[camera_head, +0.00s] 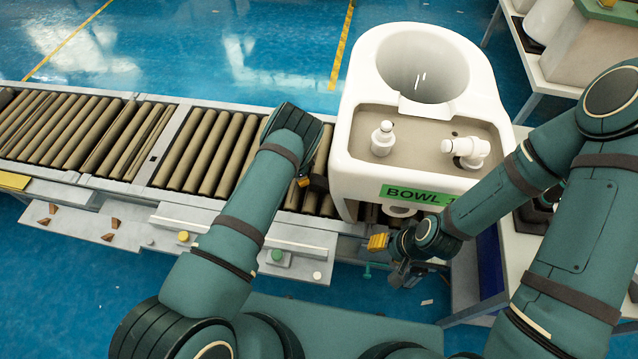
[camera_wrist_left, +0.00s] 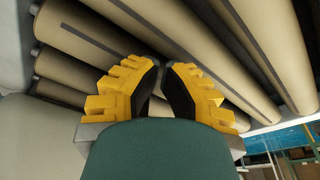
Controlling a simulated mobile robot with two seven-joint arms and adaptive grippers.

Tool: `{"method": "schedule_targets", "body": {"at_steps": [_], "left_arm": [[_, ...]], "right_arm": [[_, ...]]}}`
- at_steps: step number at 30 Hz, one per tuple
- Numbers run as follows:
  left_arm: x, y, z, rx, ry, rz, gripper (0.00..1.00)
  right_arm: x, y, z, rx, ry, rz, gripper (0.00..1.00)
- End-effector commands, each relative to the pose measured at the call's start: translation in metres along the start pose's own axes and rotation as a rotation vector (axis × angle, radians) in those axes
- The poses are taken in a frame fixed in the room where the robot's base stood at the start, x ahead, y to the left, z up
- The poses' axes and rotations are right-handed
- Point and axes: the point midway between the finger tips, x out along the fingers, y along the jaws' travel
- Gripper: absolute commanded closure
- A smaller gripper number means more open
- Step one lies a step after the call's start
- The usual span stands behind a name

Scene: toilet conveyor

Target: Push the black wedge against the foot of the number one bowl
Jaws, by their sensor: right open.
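The number one bowl (camera_head: 345,150) is a white toilet with a green "BOWL 1" label, upright at the right end of the roller conveyor. A small dark block, apparently the black wedge (camera_head: 318,183), shows beside the bowl's lower left side. Whether it touches the foot is unclear. My left gripper (camera_head: 303,182) is just left of this block, low over the rollers. In the left wrist view its yellow fingers (camera_wrist_left: 163,75) are close together, with no wedge clearly visible. My right gripper (camera_head: 390,257) is open, below the bowl's front edge near the label.
The roller conveyor (camera_head: 95,130) runs left from the bowl. Brown wedge-shaped pieces (camera_head: 108,230) lie on the ledge in front of it, with green and yellow buttons nearby. A white table (camera_head: 525,250) stands at the right. Blue floor is clear behind the conveyor.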

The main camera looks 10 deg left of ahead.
Motion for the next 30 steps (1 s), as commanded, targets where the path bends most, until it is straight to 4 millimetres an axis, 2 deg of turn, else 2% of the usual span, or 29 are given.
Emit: {"method": "schedule_targets", "body": {"at_steps": [18,30], "left_arm": [[0.0014,0.0037,-0.0059,0.001,0.001,0.001,1.0],[0.0,-0.0005,0.0012,0.002,0.0,0.001,1.0]], "right_arm": [[0.0,0.0,0.0,0.0,0.0,0.0,0.53],[0.0,0.0,0.0,0.0,0.0,0.0,0.53]]}}
